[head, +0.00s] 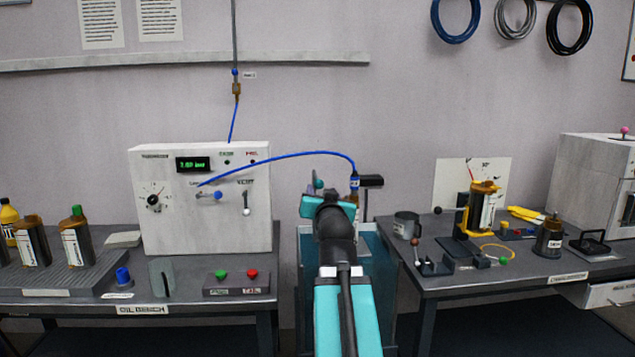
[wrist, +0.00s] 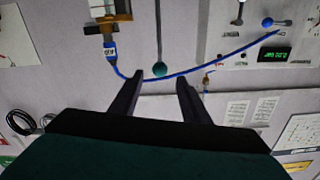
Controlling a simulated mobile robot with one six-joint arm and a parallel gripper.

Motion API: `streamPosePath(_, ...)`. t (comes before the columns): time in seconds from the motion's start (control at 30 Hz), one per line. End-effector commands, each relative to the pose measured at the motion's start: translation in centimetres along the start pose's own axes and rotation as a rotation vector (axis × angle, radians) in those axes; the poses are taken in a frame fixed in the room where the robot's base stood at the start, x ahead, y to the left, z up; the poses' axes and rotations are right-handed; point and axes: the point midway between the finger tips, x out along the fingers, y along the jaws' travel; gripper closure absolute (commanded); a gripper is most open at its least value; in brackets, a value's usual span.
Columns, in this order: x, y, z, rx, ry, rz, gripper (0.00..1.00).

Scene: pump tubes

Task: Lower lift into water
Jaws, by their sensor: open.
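In the wrist view, which looks upside down, a green ball knob (wrist: 159,70) on a grey rod sits between the tips of my open gripper (wrist: 160,82). I cannot tell whether the fingers touch it. A brass-and-clear part with a blue labelled fitting (wrist: 110,48) hangs beside the rod, joined to a blue tube (wrist: 215,66). In the head view, my gripper (head: 330,203) is over the teal water tank (head: 379,243), its fingers mostly hidden. The blue fitting (head: 354,182) stands just behind it, near a black bracket (head: 371,181). Water level is hidden by my arm.
The blue tube arches left to a white control box (head: 203,235) with a green display. The left bench holds brown bottles (head: 76,240) and a button box (head: 236,284). The right bench (head: 505,278) holds a yellow-framed bottle stand (head: 482,210) and a grey cup (head: 406,226).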

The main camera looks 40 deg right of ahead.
Motion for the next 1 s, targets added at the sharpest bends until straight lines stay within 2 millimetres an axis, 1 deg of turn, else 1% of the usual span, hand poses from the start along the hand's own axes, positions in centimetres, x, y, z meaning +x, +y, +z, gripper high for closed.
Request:
streamPosePath(0.47, 0.1, 0.2, -0.1, 0.0, 0.0, 0.003, 0.58)
streamPosePath(1.0, 1.5, 0.2, -0.4, 0.001, -0.001, 0.003, 0.58)
